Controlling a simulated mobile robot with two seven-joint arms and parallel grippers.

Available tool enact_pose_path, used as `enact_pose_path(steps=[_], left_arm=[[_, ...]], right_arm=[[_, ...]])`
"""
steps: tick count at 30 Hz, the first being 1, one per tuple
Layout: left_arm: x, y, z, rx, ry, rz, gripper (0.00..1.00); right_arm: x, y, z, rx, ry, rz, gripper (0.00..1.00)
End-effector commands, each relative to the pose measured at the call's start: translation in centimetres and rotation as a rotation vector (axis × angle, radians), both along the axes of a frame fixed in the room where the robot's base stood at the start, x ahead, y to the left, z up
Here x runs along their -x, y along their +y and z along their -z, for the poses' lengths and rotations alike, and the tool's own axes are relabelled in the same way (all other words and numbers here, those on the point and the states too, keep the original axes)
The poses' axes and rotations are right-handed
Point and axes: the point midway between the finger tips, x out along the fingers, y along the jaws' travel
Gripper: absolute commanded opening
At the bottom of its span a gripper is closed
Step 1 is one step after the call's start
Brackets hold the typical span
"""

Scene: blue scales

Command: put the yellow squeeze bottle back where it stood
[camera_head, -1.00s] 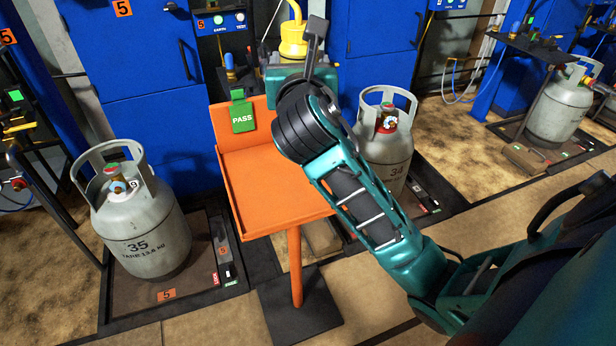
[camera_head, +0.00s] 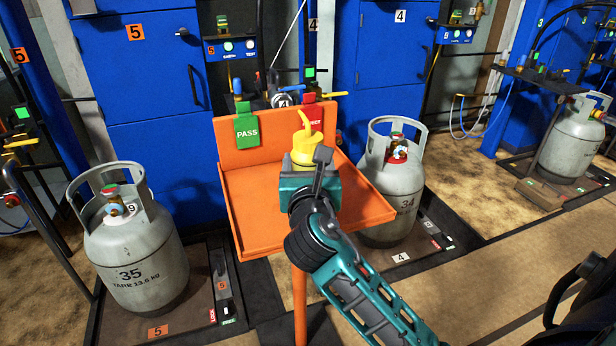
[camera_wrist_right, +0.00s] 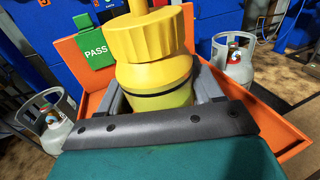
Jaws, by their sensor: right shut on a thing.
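The yellow squeeze bottle (camera_head: 305,147) is upright above the orange tray stand (camera_head: 248,195), its spout pointing up. My right gripper (camera_head: 308,172) is shut on it; the gripper body hides the lower part of the bottle in the head view. The right wrist view shows the bottle's ribbed cap and shoulder (camera_wrist_right: 150,60) between the fingers (camera_wrist_right: 160,104). I cannot tell whether the bottle's base touches the tray. My left gripper is not in view.
A green PASS tag (camera_head: 246,128) and a red tag (camera_head: 313,115) hang on the tray's back wall. Grey gas cylinders stand left (camera_head: 135,245) and right (camera_head: 398,175) of the stand. The tray's left part is bare.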

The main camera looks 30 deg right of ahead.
Motion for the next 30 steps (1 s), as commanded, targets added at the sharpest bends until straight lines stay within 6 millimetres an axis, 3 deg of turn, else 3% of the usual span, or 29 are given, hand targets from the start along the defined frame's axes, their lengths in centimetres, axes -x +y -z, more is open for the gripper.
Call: enact_pose_path(steps=[2, 13, 14, 21, 30], left_arm=[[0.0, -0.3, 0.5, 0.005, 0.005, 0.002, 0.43], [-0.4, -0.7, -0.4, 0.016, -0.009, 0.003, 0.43], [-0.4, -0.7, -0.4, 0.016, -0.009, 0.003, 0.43], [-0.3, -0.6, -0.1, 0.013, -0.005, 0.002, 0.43], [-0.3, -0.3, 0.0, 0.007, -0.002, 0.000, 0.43]], right_arm=[[0.0, 0.0, 1.1, 0.000, -0.002, 0.000, 0.17], [0.0, 0.0, 1.2, 0.002, -0.001, 0.000, 0.17], [0.0, 0.0, 1.3, 0.001, 0.001, 0.001, 0.67], [0.0, 0.0, 1.3, 0.000, 0.000, 0.000, 0.90], [0.0, 0.0, 0.9, -0.001, -0.003, 0.000, 0.91]])
